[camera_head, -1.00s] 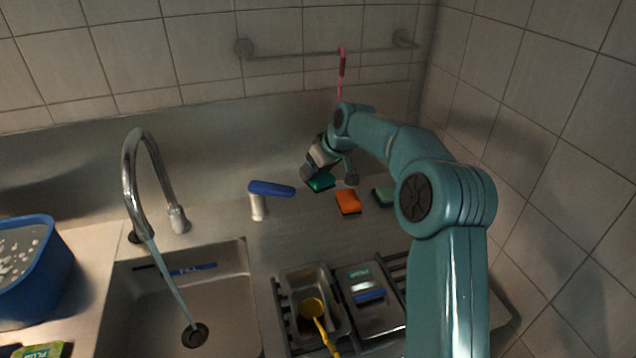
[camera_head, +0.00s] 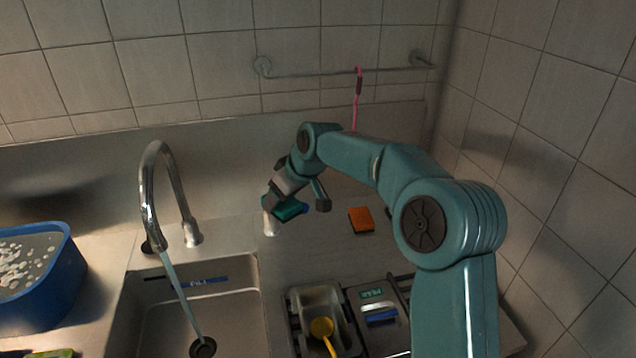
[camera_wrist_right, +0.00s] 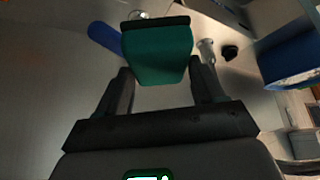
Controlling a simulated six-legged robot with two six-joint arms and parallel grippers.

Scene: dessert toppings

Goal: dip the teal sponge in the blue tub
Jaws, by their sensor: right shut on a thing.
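The teal sponge (camera_head: 288,210) is held between the fingers of my right gripper (camera_head: 297,202), raised above the counter behind the sink. In the right wrist view the sponge (camera_wrist_right: 158,55) sits between both fingertips, with a dark layer along its far edge. The blue tub (camera_head: 55,292) stands at the far left of the head view, beyond the faucet and sink. It holds greyish water with pale foam. Part of the tub (camera_wrist_right: 290,62) also shows at the right of the wrist view. The sponge is well apart from the tub. My left gripper is not in view.
A tall faucet (camera_head: 150,200) runs water into the sink (camera_head: 230,305), between the sponge and the tub. An orange sponge (camera_head: 361,220) lies on the counter. A yellow ladle (camera_head: 322,328) rests in a metal tray. A pink brush (camera_head: 358,90) hangs from the rail.

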